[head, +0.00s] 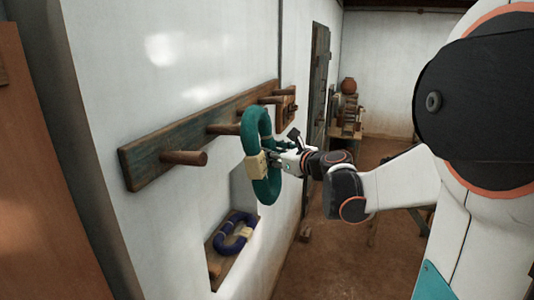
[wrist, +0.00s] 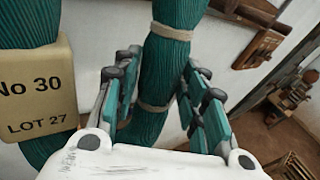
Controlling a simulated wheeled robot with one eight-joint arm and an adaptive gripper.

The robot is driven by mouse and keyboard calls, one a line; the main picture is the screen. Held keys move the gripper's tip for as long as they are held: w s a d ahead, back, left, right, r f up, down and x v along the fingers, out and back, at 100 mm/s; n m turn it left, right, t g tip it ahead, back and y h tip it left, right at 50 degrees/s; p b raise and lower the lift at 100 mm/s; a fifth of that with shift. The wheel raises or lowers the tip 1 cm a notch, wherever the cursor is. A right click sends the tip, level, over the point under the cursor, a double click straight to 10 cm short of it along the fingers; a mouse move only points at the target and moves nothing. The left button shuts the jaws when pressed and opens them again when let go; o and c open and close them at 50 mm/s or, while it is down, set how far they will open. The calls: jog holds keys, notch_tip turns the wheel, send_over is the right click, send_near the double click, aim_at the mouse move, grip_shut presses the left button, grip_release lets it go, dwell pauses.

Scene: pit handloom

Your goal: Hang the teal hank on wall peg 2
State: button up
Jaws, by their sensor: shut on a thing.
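The teal hank (head: 262,186) is an upright oval loop with a pale tag reading "No 30 LOT 27" in the wrist view (wrist: 35,90). My gripper (head: 277,157) is shut on one strand of it (wrist: 165,65), a finger on each side. The hank is beside the wall's wooden peg board (head: 150,165). The nearest peg (head: 185,157) is bare. The second peg from the near end (head: 223,129) points at the hank's left side; its tip is close to the loop, and I cannot tell whether it enters it. Farther pegs show behind (head: 270,99).
Below the board, a wall niche (head: 212,250) holds a dark blue hank (head: 232,236) with a tag. A brown wooden panel (head: 40,170) stands at the left. A dark door (head: 318,85) and a stand with pots (head: 347,110) are farther back.

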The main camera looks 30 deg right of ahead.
jog(key=w+a, duration=0.2)
jog(key=w+a+f, duration=0.1)
jog(key=w, duration=0.1)
jog(key=shift+w+a, duration=0.3)
jog(key=shift+a, duration=0.05)
jog(key=shift+a+f+b, duration=0.45)
jog(key=shift+b, duration=0.35)
grip_shut()
